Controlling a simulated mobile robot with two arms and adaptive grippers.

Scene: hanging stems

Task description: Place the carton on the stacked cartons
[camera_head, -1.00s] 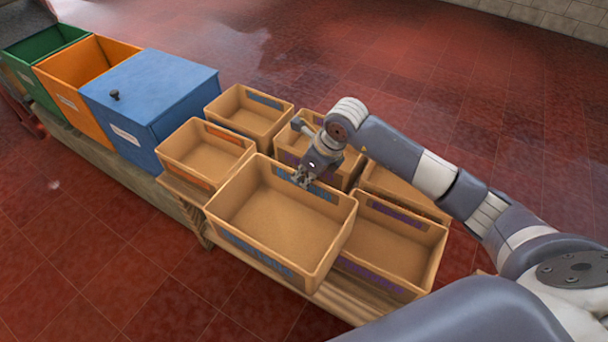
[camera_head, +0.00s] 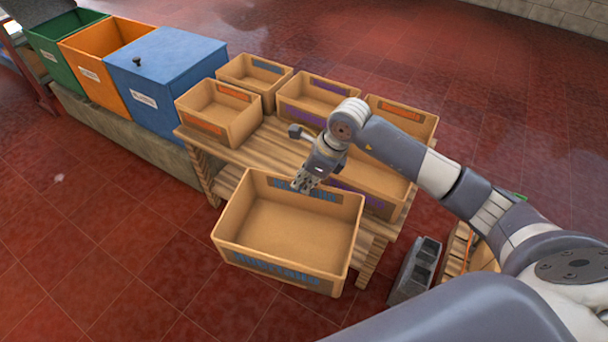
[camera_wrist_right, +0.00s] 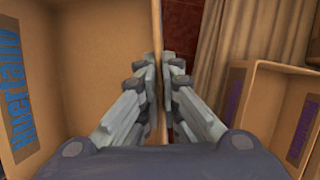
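The carton (camera_head: 275,268) is an open tan box with blue lettering, held out in front of the wooden table. My right gripper (camera_head: 303,185) is shut on its far wall, with one finger inside and one outside. In the right wrist view the fingers (camera_wrist_right: 158,100) pinch the upright wall, and the held carton (camera_wrist_right: 95,35) fills the left side. Behind it on the table, a purple-labelled carton (camera_head: 372,185) is partly hidden by my arm. Another purple-labelled carton (camera_head: 300,113) stands farther back. I cannot tell which cartons are stacked. My left gripper is out of view.
Blue (camera_head: 165,80), orange (camera_head: 95,70) and green (camera_head: 55,58) bins line the left. A grey block (camera_head: 415,268) stands at right. The red floor at lower left is clear.

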